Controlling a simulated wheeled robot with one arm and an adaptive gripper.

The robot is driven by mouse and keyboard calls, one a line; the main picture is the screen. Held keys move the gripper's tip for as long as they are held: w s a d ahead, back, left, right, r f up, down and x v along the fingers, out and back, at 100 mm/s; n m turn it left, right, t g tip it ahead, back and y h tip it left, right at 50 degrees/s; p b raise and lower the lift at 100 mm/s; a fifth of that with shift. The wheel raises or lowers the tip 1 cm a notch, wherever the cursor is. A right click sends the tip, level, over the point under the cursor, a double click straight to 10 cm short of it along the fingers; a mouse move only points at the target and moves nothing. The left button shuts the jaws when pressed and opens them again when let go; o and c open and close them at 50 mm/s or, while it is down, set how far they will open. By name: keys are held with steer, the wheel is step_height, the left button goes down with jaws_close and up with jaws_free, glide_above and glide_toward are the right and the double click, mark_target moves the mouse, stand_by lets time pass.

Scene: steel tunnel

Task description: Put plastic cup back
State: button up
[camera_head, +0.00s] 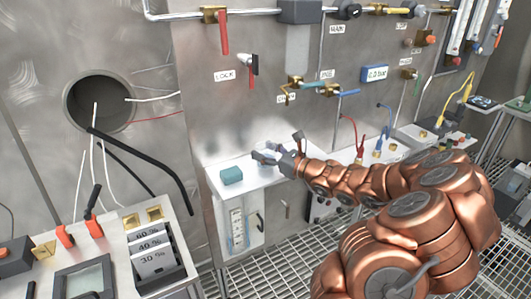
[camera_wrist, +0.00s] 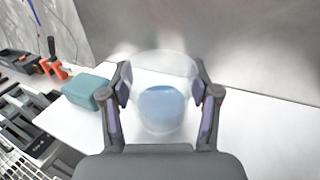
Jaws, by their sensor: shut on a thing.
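A clear plastic cup (camera_wrist: 163,70) with blue at its bottom is between the two fingers of my gripper (camera_wrist: 165,95) in the wrist view. The fingers are shut on it from both sides. In the head view my gripper (camera_head: 268,154) is over the white top of a small cabinet (camera_head: 262,178), close to the metal wall. The cup is hard to make out there. I cannot tell whether the cup's base touches the white top.
A teal block (camera_head: 231,175) lies on the white top, left of my gripper; it also shows in the wrist view (camera_wrist: 86,92). The steel wall (camera_head: 235,130) stands close behind. A panel with orange clips (camera_head: 66,237) is at the left. White surface right of the cup is clear.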

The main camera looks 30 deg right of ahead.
steer(key=shift+f, duration=0.25)
steer(key=shift+f, duration=0.15)
steer(key=o, duration=1.2)
steer(key=shift+o, duration=0.2)
steer(key=b+v, duration=0.1)
steer(key=v, duration=1.1)
